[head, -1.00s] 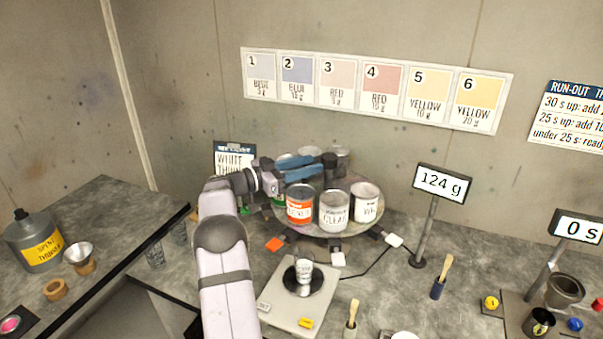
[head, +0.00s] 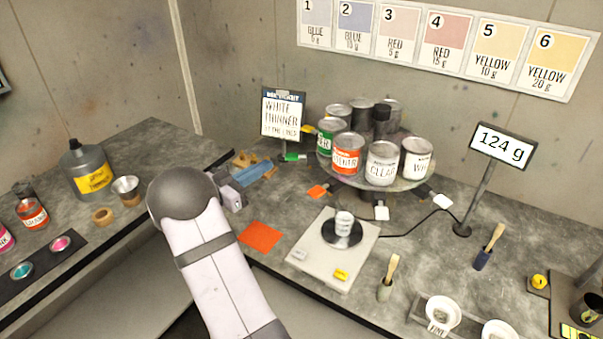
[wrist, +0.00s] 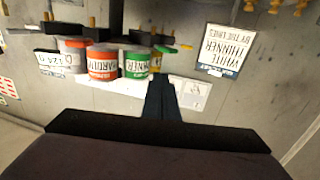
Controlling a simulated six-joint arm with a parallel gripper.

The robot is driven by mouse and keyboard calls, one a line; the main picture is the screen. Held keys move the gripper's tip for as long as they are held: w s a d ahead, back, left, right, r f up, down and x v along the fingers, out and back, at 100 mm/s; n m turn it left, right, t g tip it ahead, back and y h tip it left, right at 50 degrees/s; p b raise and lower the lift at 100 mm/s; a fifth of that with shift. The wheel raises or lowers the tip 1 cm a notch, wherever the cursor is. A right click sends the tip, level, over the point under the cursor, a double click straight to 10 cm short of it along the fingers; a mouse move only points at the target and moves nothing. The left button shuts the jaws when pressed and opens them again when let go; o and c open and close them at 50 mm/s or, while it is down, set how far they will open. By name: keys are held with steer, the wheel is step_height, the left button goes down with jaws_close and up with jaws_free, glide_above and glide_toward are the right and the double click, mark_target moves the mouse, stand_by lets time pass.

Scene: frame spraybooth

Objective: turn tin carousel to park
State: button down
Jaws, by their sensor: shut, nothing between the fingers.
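The tin carousel (head: 428,183) is a round grey turntable at the back of the bench. It carries several tins around a dark centre post (head: 381,120). A green tin (head: 326,138), an orange hardener tin (head: 347,156), a clear tin (head: 382,165) and a white tin (head: 416,160) face the front. Coloured tabs show around its rim, among them an orange tab (head: 318,191) and a green tab (head: 293,157). My gripper (head: 268,170) is shut and empty, left of the carousel and apart from the tins. The wrist view shows its dark fingers (wrist: 161,92) near the upside-down green tin (wrist: 136,66).
A scale (head: 310,262) with a small cup stands in front of the carousel. A sign (head: 283,115) stands behind my gripper, and a 124 g display (head: 501,147) stands at right. An orange square (head: 260,236) lies on the bench. Brushes stand at front right.

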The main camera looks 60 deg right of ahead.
steer(key=s+a+f+m, duration=0.1)
steer(key=s+f+m, duration=0.1)
steer(key=m, duration=0.7)
steer(key=s+a+f+m, duration=0.1)
steer(key=s+m, duration=0.3)
steer(key=m, duration=0.5)
steer(key=shift+s+a+f, duration=0.35)
steer(key=shift+s+f, duration=0.05)
steer(key=shift+f, duration=0.45)
steer(key=p, duration=0.6)
glide_toward(312, 163)
steer(key=s+d, duration=0.3)
steer(key=d, duration=0.1)
steer(key=shift+w+d+p, duration=0.5)
steer(key=shift+w+d, duration=0.15)
steer(key=shift+w, duration=0.25)
steer(key=shift+f, duration=0.1)
